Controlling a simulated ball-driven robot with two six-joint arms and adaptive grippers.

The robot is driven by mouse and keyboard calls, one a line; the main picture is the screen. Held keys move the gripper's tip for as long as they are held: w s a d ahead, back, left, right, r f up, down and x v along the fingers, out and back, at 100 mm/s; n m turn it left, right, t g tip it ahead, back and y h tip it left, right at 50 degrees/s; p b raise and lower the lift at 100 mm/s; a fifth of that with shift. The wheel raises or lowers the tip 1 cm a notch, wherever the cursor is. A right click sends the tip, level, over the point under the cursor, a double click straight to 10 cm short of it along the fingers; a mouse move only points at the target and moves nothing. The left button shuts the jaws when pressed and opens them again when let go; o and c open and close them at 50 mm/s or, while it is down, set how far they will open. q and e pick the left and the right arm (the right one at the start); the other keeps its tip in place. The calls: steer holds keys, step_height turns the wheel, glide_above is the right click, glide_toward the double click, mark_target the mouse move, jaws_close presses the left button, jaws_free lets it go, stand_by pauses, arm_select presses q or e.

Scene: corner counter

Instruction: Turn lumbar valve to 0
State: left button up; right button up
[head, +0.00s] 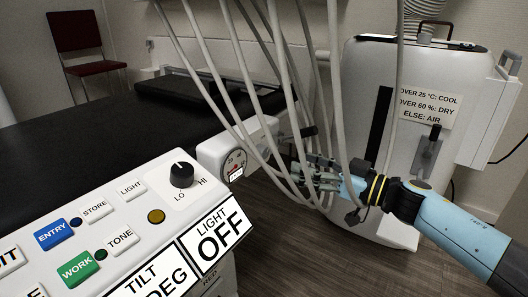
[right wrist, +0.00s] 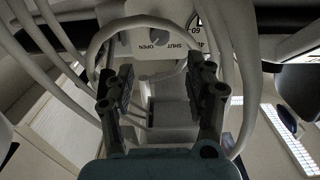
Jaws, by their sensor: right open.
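A white pod with a round dial gauge (head: 234,164) stands beyond the control panel in the head view; its scale shows "20" and "40". In the right wrist view, a pale panel with "OPEN" and "SHUT" lettering (right wrist: 160,46) and a small round knob lies ahead, with part of the dial (right wrist: 207,32) at its right. I cannot tell for sure that this knob is the lumbar valve, nor read its setting. My right gripper (head: 304,172) is open and empty, just right of the pod among hanging hoses. Its two fingers (right wrist: 160,92) stand apart below the lettered panel. My left gripper is out of view.
Several pale hoses (head: 281,85) hang around my right gripper and cross its wrist view. A control panel (head: 140,215) fills the lower left. A black padded couch (head: 80,125) lies behind it. A white machine (head: 375,80) with a condition label stands at right.

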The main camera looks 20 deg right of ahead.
mark_target(266, 152)
steer(key=b+x, duration=0.3)
steer(key=x, duration=0.6)
steer(key=shift+f, duration=0.2)
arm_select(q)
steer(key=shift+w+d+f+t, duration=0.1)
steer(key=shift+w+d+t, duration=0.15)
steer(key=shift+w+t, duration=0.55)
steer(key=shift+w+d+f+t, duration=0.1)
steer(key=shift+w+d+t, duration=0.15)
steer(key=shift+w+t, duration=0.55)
arm_select(e)
steer(key=shift+w+a+r, duration=0.15)
steer(key=shift+w+a, duration=0.25)
steer(key=shift+w, duration=0.15)
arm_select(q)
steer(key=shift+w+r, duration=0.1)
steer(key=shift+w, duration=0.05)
arm_select(e)
jaws_close()
